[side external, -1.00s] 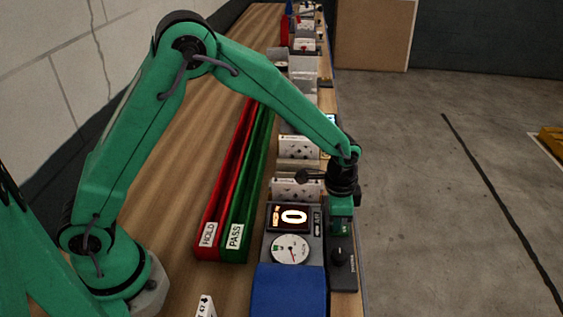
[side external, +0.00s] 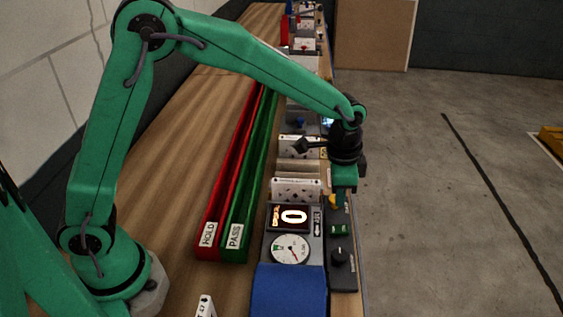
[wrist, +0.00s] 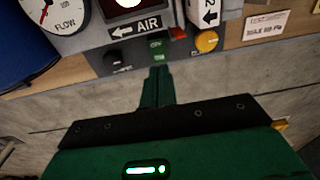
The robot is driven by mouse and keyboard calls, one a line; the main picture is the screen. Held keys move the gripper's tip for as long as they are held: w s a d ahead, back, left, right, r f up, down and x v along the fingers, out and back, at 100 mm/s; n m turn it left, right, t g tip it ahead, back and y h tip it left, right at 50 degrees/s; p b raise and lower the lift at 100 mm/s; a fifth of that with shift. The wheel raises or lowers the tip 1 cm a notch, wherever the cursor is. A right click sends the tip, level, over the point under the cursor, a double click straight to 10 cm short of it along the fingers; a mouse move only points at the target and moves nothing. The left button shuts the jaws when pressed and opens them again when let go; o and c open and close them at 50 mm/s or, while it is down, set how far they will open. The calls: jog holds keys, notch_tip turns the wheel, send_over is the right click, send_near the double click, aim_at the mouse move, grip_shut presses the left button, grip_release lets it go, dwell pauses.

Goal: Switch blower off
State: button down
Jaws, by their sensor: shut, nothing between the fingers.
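A dark control strip (side external: 343,277) runs along the right edge of the bench. It carries a black knob (side external: 340,256) and a small green switch (side external: 339,230); a yellow round button (side external: 333,200) is farther along. The wrist view also shows the green switch (wrist: 157,44), black knob (wrist: 113,58) and yellow button (wrist: 207,41). My gripper (wrist: 158,72) is shut and empty, its tips just short of the green switch in that view. In the side view my gripper (side external: 339,203) is above the strip, beyond the green switch. The switch's exact position is too small to tell.
A lit display (side external: 293,217) reads 0, above a flow gauge (side external: 290,249). A blue block (side external: 289,291) is nearest the camera. Red HOLD (side external: 208,236) and green PASS (side external: 235,237) channels lie to the left. Boxed filters (side external: 296,190) stand behind the display.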

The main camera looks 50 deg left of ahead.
notch_tip(320, 180, up, 6)
jog(key=shift+s+a, duration=0.15)
dwell(0.5)
jog(key=s+a+r+n+t, duration=0.2)
jog(key=s+a+r+n, duration=0.2)
jog(key=s+a+r, duration=0.45)
jog(key=s+a+n+t, duration=0.3)
jog(key=s+a+n, duration=0.2)
jog(key=s, duration=0.8)
jog(key=a, duration=0.3)
jog(key=shift+s+f, duration=0.25)
jog(key=shift+f, duration=0.05)
